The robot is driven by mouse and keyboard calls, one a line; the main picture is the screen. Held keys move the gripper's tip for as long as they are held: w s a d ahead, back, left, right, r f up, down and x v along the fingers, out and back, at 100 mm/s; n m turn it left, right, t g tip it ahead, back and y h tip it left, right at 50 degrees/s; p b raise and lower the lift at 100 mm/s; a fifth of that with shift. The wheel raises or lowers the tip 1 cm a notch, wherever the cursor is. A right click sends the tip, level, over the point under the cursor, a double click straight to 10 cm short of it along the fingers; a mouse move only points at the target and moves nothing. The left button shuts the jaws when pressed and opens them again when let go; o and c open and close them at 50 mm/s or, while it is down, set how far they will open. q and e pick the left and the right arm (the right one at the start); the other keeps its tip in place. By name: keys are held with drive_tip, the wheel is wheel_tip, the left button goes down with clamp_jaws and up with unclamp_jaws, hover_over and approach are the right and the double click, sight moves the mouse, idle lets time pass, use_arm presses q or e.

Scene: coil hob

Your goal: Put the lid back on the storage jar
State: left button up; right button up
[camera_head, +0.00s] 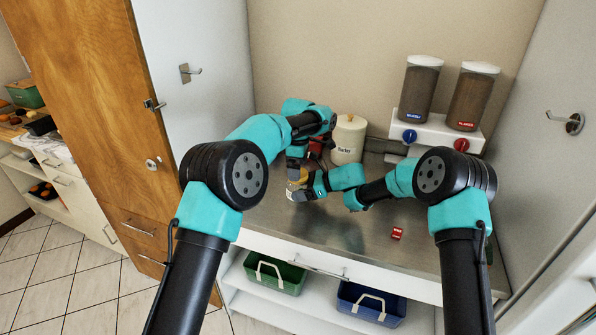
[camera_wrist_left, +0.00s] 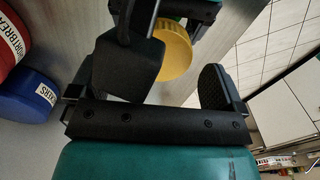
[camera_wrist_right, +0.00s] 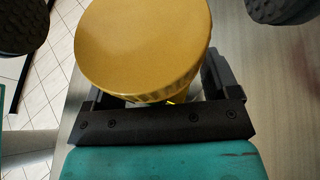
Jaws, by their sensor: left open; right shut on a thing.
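A small jar (camera_head: 292,192) with a yellow lid (camera_head: 297,177) is above the counter's left part. The lid lies on the jar's top; I cannot tell whether it is fully seated. My right gripper (camera_head: 300,187) is shut on the jar, coming from the right. The lid fills the top of the right wrist view (camera_wrist_right: 145,45) and hides most of the jar. My left gripper (camera_head: 296,163) is open, just above and behind the lid. In the left wrist view the lid (camera_wrist_left: 172,52) shows between its spread fingers, partly behind one of them.
A cream canister (camera_head: 348,140) and a red one (camera_head: 317,149) stand behind; a blue one (camera_wrist_left: 25,93) shows in the left wrist view. Two dispensers (camera_head: 421,90) hang at the back right. A small red packet (camera_head: 397,233) lies on clear counter. Two bins (camera_head: 273,275) are below.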

use_arm(q)
drive_tip(key=shift+r, duration=1.35)
drive_tip(key=shift+r, duration=0.1)
drive_tip(key=shift+c, duration=0.3)
wheel_tip(320, 180, up, 3)
drive_tip(key=shift+r+m, duration=0.15)
drive_tip(key=shift+m, duration=0.45)
drive_tip(key=shift+f, duration=4.05)
drive_tip(key=shift+c, duration=0.3)
